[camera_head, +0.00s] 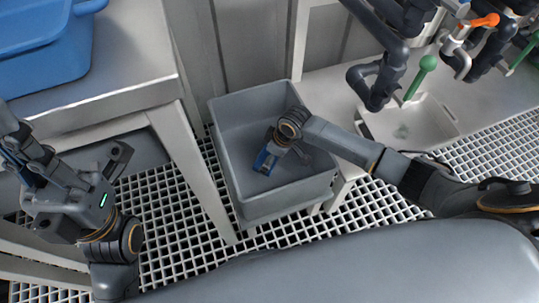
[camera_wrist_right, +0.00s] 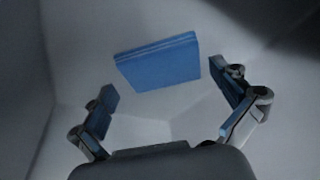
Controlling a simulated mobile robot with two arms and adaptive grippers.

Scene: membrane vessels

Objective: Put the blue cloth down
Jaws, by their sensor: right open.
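The blue cloth (camera_wrist_right: 160,65) shows in the right wrist view as a folded, flat block lying in the grey bin. My right gripper (camera_wrist_right: 163,85) is open, with one finger on each side of the picture. The cloth is ahead of and between the spread fingers, with gaps on both sides. In the head view my right gripper (camera_head: 270,162) is down inside the grey bin (camera_head: 283,206) and largely hides the cloth there. My left gripper (camera_head: 72,160) is at the left, open and empty, away from the bin.
A steel table (camera_head: 125,85) with a blue crate (camera_head: 45,50) stands at the upper left. Pipes with a green-handled valve (camera_head: 420,75) and an orange-handled valve (camera_head: 480,22) are at the upper right, above a pale basin (camera_head: 440,120). White grating (camera_head: 185,250) covers the floor.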

